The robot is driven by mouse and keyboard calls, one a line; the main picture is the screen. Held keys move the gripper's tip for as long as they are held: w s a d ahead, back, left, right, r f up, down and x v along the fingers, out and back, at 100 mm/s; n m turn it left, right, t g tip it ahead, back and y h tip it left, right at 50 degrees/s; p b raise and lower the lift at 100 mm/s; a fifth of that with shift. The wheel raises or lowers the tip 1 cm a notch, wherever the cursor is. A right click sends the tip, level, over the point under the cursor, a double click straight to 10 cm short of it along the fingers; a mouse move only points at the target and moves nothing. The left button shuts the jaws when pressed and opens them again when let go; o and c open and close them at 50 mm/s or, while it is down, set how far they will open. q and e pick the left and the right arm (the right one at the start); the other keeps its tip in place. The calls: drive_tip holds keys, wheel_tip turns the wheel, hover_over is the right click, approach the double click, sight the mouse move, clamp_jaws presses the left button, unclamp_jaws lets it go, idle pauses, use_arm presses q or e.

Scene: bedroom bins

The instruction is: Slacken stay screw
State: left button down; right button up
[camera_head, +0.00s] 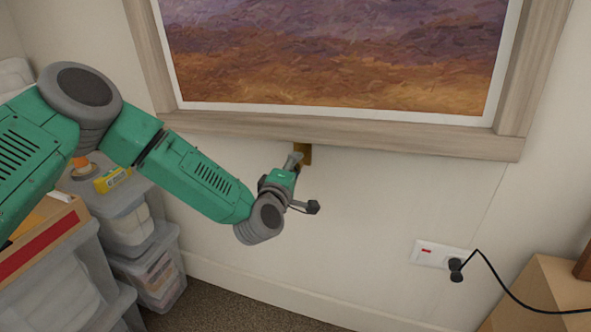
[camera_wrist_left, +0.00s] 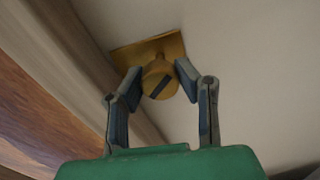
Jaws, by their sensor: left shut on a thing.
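The stay screw is a round brass knob (camera_wrist_left: 160,80) with a dark slot across its face, on a square brass plate (camera_wrist_left: 132,53) fixed to the wall. In the head view the brass plate (camera_head: 303,152) sits just under the window frame, and the screw is hidden behind my gripper. My left gripper (camera_head: 297,158) reaches up to the plate. In the wrist view the fingers of my left gripper (camera_wrist_left: 158,82) stand on both sides of the knob and are shut on it. My right gripper is out of view.
The wooden window frame (camera_head: 350,136) juts out just above the gripper. A wall socket (camera_head: 428,252) with a black plug and cable is at lower right, near a wooden box (camera_head: 540,290). Clear plastic bins (camera_head: 150,270) are stacked at left under my arm. The wall between is bare.

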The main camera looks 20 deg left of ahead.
use_arm(q)
drive_tip(key=shift+s+f+n+b, duration=0.1)
drive_tip(key=shift+f+n+b, duration=0.2)
drive_tip(key=shift+n, duration=0.6)
drive_tip(key=shift+s+f+n+b, duration=0.15)
drive_tip(key=shift+n+b, duration=0.25)
drive_tip(key=shift+n, duration=0.5)
drive_tip(key=c, duration=1.2)
unclamp_jaws()
drive_tip(key=shift+w+r, duration=0.1)
drive_tip(key=shift+r, duration=0.05)
drive_tip(key=s, duration=1.2)
drive_tip(key=shift+a, duration=0.25)
